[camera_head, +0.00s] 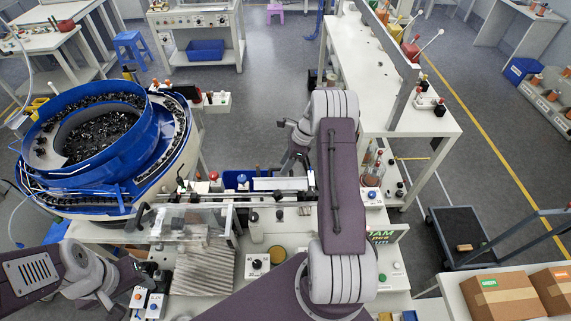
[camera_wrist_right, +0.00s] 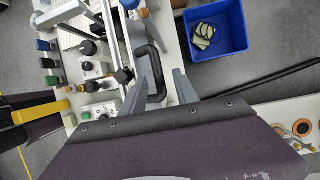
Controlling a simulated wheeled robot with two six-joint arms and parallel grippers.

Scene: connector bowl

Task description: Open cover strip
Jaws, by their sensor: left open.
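A pale strip (camera_head: 280,184), which may be the cover strip, runs across the feeder station in the head view, partly hidden by my right arm. In the right wrist view, a black handle (camera_wrist_right: 158,65) shows between the two grey fingers of my right gripper (camera_wrist_right: 160,85). The fingers stand apart; I cannot tell whether they touch the handle. My right gripper also shows in the head view (camera_head: 294,162), above the back of the station. My left gripper (camera_head: 138,278) is open at the station's front left, by the small button boxes, with no object visible in it.
A blue bowl feeder (camera_head: 92,150) full of dark parts stands at the left. A clear cover (camera_head: 190,218) and a ribbed metal block (camera_head: 204,268) are on the station. A blue bin (camera_wrist_right: 215,30) with a few pieces lies beyond the handle. Cardboard boxes (camera_head: 502,296) sit at the right.

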